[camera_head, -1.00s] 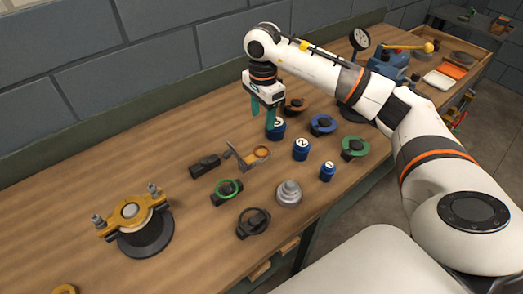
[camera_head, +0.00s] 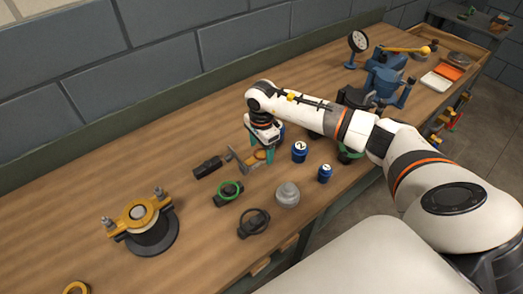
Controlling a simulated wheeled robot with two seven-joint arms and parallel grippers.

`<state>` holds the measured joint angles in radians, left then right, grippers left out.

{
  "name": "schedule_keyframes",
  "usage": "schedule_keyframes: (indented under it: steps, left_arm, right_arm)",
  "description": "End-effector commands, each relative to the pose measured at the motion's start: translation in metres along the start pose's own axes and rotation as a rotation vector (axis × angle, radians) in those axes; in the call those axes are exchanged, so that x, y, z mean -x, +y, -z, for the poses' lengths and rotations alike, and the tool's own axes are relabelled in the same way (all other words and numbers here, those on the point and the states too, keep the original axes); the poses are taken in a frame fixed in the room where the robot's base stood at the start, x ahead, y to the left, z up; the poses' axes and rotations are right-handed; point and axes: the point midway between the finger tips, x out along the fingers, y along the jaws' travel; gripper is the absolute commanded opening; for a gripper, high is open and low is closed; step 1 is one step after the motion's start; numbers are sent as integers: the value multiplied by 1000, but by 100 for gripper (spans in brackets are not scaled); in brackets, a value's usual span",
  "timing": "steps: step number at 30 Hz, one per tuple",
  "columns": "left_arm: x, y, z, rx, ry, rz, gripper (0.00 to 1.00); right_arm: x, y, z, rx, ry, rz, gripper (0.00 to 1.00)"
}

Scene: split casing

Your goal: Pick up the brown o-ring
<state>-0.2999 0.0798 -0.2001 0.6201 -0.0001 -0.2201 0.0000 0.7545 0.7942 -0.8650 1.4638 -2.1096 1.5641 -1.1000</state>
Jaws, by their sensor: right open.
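A small brown ring (camera_head: 260,155), which looks like the brown o-ring, lies at the right end of a grey angled bracket (camera_head: 237,160) near the table's middle. My right gripper (camera_head: 261,149) points down over it with its teal fingers open and apart, one toward each side of the ring. The fingers partly cover the ring, and I cannot tell whether they touch it. My left gripper is not in view.
A black block (camera_head: 207,167) lies left of the bracket. A green ring (camera_head: 229,189) and a black ring (camera_head: 254,222) sit on black holders in front. Blue numbered cans (camera_head: 299,152) and a grey stepped part (camera_head: 287,194) stand to the right. A yellow clamp assembly (camera_head: 140,220) stands at left.

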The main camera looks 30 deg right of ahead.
Motion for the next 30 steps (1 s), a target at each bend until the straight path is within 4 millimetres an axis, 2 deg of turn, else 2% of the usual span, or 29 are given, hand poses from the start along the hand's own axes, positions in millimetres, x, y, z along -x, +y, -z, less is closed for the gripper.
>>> schedule_keyframes:
  steps: [30]
  left_arm:
    - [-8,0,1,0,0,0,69]
  right_arm:
    - [-6,0,0,0,0,0,71]
